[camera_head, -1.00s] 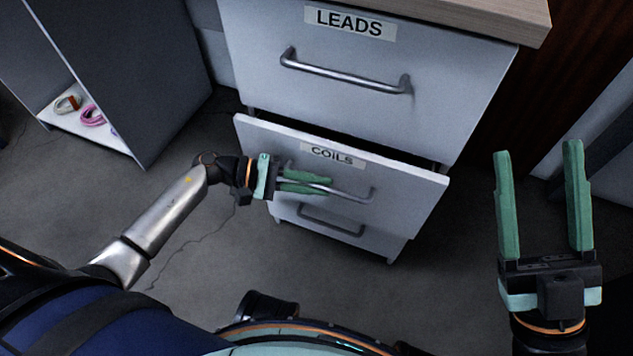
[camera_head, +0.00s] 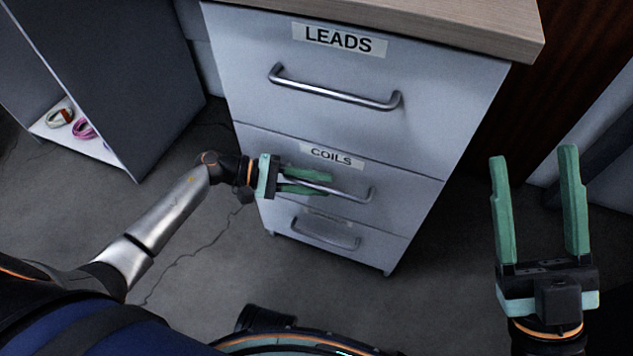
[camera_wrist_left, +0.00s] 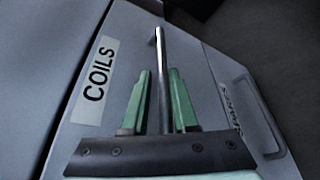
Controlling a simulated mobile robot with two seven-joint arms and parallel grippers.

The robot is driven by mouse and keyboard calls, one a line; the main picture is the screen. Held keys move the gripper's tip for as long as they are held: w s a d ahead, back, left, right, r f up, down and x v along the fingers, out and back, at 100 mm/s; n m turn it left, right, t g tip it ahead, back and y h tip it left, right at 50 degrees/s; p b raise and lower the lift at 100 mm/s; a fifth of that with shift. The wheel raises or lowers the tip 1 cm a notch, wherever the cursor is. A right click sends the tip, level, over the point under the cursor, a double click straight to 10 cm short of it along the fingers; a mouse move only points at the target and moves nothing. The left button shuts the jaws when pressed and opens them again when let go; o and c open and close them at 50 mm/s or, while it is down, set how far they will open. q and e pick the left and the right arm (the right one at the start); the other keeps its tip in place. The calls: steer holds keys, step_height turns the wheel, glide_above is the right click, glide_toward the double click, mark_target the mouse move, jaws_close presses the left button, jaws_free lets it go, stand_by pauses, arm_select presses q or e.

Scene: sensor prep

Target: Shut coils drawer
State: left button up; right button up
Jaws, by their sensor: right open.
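The coils drawer (camera_head: 395,196) is the middle drawer of a grey-white cabinet, and its front looks flush with the drawer above. Its label reads COILS, also in the left wrist view (camera_wrist_left: 97,78). My left gripper (camera_head: 330,183) is at its bar handle (camera_head: 357,194), one green finger on each side of the bar. In the left wrist view, the handle (camera_wrist_left: 160,60) runs between the fingers with small gaps beside it, so this gripper looks open around it. My right gripper (camera_head: 530,158) is open and empty, right of the cabinet.
Above is the LEADS drawer (camera_head: 430,90), shut, under a wooden top (camera_head: 470,22). A lower drawer (camera_head: 325,233) with its own handle is below, shut. A dark grey cabinet (camera_head: 130,80) stands at the left with small coiled items on its shelf. Floor in front is clear.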

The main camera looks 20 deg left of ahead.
arm_select(q)
steer(key=shift+s, duration=0.1)
steer(key=p+v, duration=0.1)
steer(key=v, duration=1.1)
steer(key=shift+a+p, duration=0.3)
